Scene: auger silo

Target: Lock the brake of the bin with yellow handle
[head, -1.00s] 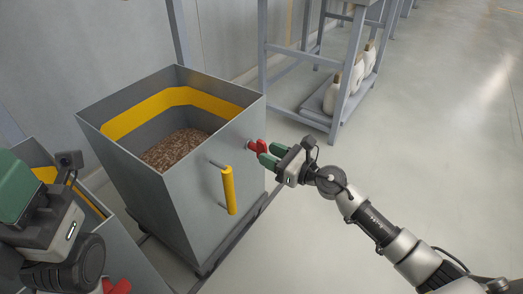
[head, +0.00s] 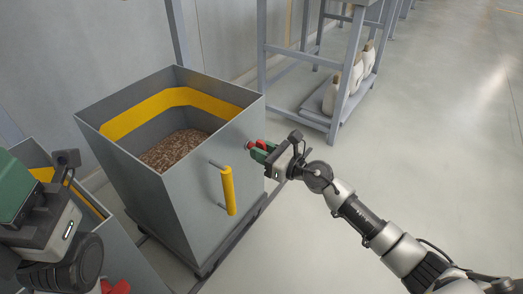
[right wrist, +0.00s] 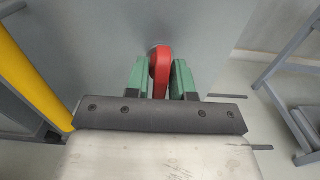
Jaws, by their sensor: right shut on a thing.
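The grey bin (head: 190,215) with the yellow handle (head: 228,191) stands left of centre in the head view, with brown pellets inside. Its red brake lever (head: 250,145) sits on the front face, right of the handle. In the right wrist view the red lever (right wrist: 160,72) lies between the two green fingers of my right gripper (right wrist: 160,80). My right gripper (head: 262,151) is shut on the lever, which it partly hides in the head view. My left gripper (head: 40,205) is at the left edge of the head view; its fingertips are not clearly seen.
A second bin (head: 100,215) stands at the lower left, partly behind my left arm. A grey metal rack (head: 262,60) with white jugs (head: 357,78) on its low shelf stands behind the bin. The floor to the right is clear.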

